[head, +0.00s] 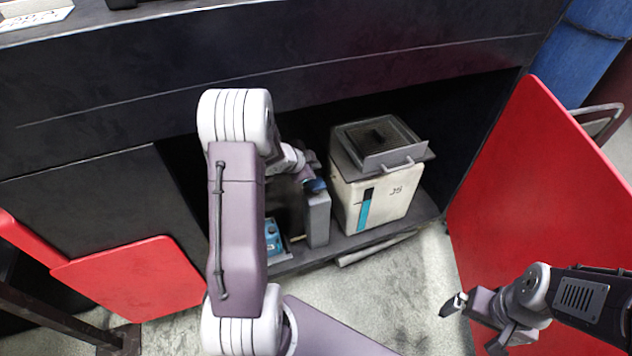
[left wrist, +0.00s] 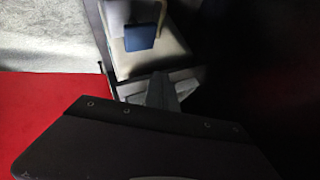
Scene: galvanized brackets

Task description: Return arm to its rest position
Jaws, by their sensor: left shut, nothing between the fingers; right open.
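My left arm (head: 236,210) is raised in front of the open cabinet (head: 470,120) in the head view. Its wrist (head: 290,158) reaches into the opening, above a grey upright item (head: 318,218). The fingers are hard to make out there. In the left wrist view my left gripper (left wrist: 160,90) is shut and empty, with a pale box and a blue piece (left wrist: 140,37) beyond it. My right gripper (head: 474,324) is open and empty at the lower right, over the floor beside a red door.
A white bin marked JS (head: 378,205) with a grey tray (head: 392,158) on top stands on the cabinet shelf. A blue item (head: 272,238) sits left of it. Red doors (head: 555,190) flank the opening. The counter edge overhangs it. Floor in front is clear.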

